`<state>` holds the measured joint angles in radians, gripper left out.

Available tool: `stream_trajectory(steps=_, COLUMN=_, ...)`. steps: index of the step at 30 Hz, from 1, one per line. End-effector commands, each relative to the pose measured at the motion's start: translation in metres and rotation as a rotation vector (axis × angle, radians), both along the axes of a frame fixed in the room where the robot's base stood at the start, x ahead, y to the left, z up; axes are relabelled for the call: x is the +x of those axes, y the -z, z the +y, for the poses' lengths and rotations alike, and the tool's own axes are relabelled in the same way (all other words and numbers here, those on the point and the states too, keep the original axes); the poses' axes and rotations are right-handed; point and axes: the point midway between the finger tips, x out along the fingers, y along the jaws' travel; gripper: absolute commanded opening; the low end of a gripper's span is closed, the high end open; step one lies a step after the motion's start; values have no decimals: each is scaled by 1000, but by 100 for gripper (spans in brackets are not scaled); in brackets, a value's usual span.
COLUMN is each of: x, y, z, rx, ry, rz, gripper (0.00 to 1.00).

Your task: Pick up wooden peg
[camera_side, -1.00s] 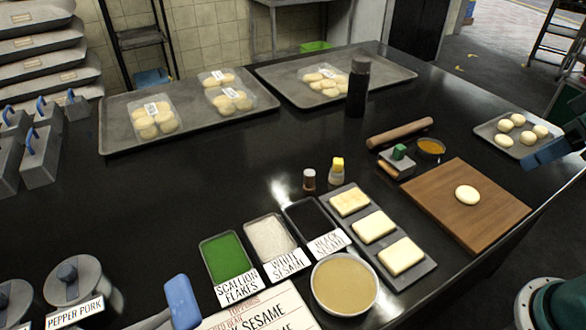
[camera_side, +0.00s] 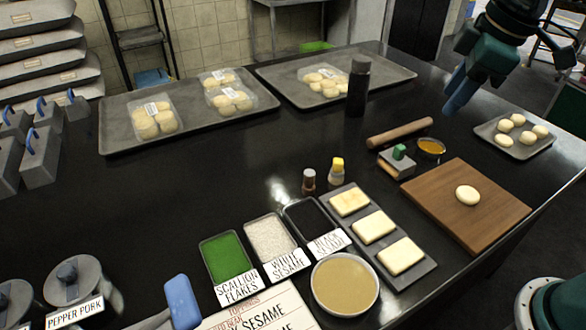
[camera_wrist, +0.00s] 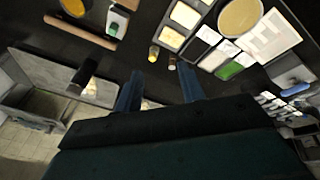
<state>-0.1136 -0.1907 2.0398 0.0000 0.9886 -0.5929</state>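The wooden peg (camera_side: 400,132) is a plain brown rod lying on the black counter, behind the cutting board. It also shows at the upper left of the wrist view (camera_wrist: 80,32). My gripper (camera_side: 452,104) is in the air at the upper right of the side view, above the counter and apart from the peg. In the wrist view its two blue fingers stand apart with nothing between them (camera_wrist: 160,84). The peg is well to the left of the fingers there.
A small bowl of orange sauce (camera_side: 431,147) and a green-handled block (camera_side: 398,160) sit close to the peg. A tall dark bottle (camera_side: 358,88) stands behind it. A cutting board (camera_side: 470,215) and a dough tray (camera_side: 546,148) lie to the right. Bare counter lies left of the peg.

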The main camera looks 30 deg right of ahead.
Motion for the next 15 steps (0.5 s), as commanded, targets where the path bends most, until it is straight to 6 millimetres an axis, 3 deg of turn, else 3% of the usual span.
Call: stream_trajectory(steps=15, x=107, y=41, z=48, rx=-116, ry=-478, rz=116, gripper=40)
